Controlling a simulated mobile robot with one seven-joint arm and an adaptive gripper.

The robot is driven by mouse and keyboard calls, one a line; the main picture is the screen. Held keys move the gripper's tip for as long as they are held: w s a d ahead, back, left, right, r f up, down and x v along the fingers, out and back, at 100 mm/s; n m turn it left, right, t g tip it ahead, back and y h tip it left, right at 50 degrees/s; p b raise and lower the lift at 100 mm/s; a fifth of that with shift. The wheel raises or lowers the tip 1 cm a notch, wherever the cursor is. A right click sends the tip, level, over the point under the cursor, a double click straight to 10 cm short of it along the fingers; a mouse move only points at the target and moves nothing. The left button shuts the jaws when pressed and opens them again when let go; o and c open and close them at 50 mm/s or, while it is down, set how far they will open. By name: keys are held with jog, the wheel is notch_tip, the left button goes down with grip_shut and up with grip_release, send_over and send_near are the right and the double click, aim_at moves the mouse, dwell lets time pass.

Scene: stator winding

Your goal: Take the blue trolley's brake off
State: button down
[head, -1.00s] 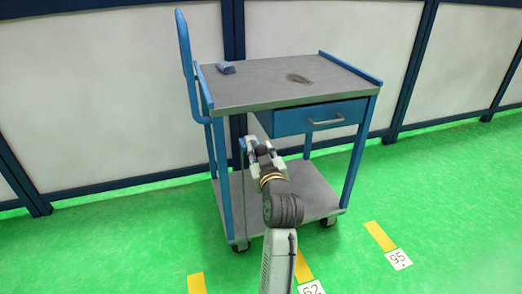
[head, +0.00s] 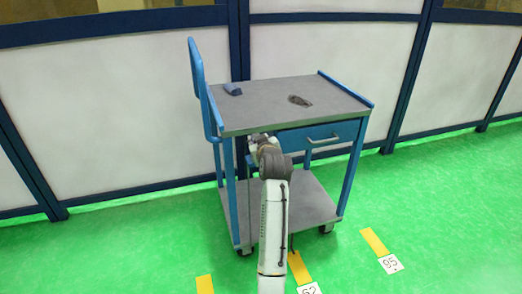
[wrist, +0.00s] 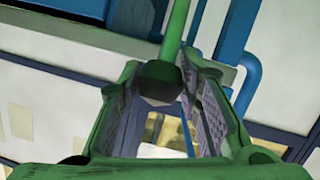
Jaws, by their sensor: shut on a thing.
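The blue trolley (head: 283,103) stands ahead, with a grey top, a lower shelf (head: 318,207) and a blue push handle (head: 198,85) at its left. My gripper (head: 262,140) is just below the top's front edge, left of the drawer (head: 320,137). In the wrist view, my gripper (wrist: 165,115) is shut on a bar (wrist: 178,30) with a dark block-like end (wrist: 158,80), which sits between the fingers. The bar looks like a lever, but I cannot tell for sure that it is the brake. My arm hides part of the trolley's front.
White wall panels (head: 120,110) stand close behind. The green floor (head: 430,215) is clear, with yellow strips (head: 374,241) and a number card (head: 390,263).

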jog(key=shift+w+a+r+p, duration=0.2)
jog(key=shift+w+r+p, duration=0.25)
jog(key=shift+w, duration=0.1)
jog(key=shift+w+a+r+p, duration=0.2)
jog(key=shift+w+r+p, duration=0.2)
jog(key=shift+w, duration=0.1)
jog(key=shift+w+a+r, duration=0.1)
jog(key=shift+w+r, duration=0.1)
jog(key=shift+w, duration=0.05)
jog(key=shift+w+a+f+g+p, duration=0.15)
jog(key=shift+w+f+g+p, duration=0.1)
jog(key=shift+w+g+p, duration=0.4)
jog(key=shift+s, duration=0.1)
jog(key=c, duration=1.2)
grip_release()
jog(key=shift+f, duration=0.15)
jog(key=shift+o, duration=0.2)
jog(key=shift+s, duration=0.1)
